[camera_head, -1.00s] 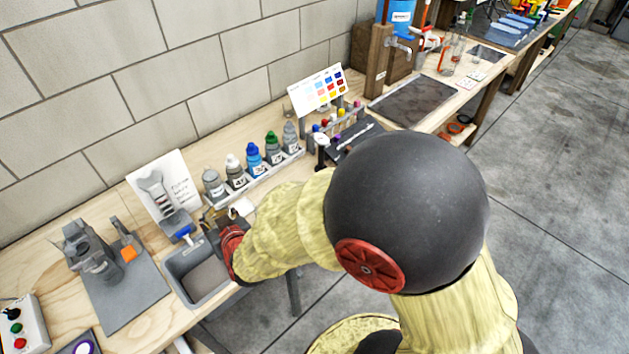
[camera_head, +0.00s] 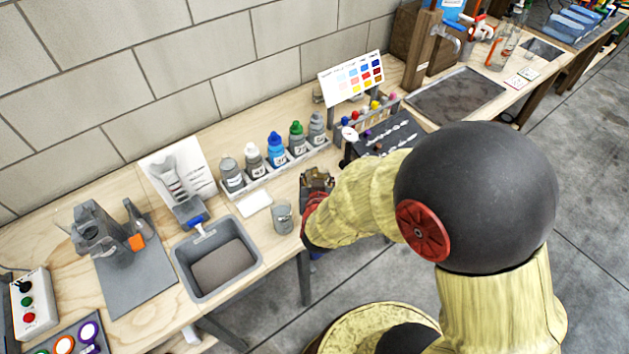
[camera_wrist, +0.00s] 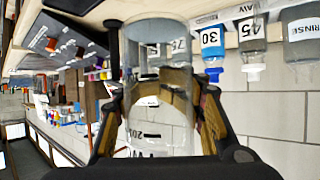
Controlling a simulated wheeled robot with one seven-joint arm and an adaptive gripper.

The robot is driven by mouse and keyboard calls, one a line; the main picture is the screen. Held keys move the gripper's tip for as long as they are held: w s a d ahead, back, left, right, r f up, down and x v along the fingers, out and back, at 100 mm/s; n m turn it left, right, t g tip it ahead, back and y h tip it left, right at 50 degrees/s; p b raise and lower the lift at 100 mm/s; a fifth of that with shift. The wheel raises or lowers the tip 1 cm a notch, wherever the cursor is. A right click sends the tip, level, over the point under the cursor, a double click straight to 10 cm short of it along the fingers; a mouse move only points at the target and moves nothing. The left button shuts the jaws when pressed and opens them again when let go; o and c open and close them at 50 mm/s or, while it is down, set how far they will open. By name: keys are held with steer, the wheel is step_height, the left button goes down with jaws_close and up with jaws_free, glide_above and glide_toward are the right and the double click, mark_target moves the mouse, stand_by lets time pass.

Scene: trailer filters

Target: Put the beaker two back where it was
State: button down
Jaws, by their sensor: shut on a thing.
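My gripper (camera_head: 317,180) is over the bench's front edge, right of the sink and in front of the bottle rack. In the wrist view my gripper (camera_wrist: 162,85) is shut around a clear glass beaker (camera_wrist: 158,125) with dark printed marks, partly readable as "200". In the head view the held beaker is hidden or cannot be made out. Another glass beaker (camera_head: 283,219) stands upright on the bench between the sink and my gripper, close to the hand but apart from it. I cannot read which beaker is number two.
A grey sink (camera_head: 218,290) with a blue-handled tap is at left. A white square pad (camera_head: 255,202) lies before the bottle rack (camera_head: 290,168), which holds several labelled bottles. A dark rack box (camera_head: 385,135) and colour chart (camera_head: 352,78) stand at right. A dark mat (camera_head: 455,97) lies beyond.

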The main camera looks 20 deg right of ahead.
steer(key=w+f+b, duration=0.1)
steer(key=w+f, duration=0.2)
steer(key=w+d+f+b, duration=0.1)
steer(key=w+f+b, duration=0.1)
steer(key=w+f, duration=0.1)
steer(key=shift+x, duration=0.75)
steer(key=shift+w+f, duration=0.15)
steer(key=shift+w, duration=0.05)
steer(key=shift+w+f+b, duration=0.15)
steer(key=shift+f+b, duration=0.4)
steer(key=shift+f, duration=0.3)
steer(key=shift+w+f+b, duration=0.1)
steer(key=shift+f+b, duration=0.45)
steer(key=shift+f, duration=0.3)
steer(key=shift+f, duration=0.2)
steer(key=c, duration=1.1)
jaws_free()
steer(key=shift+r, duration=0.1)
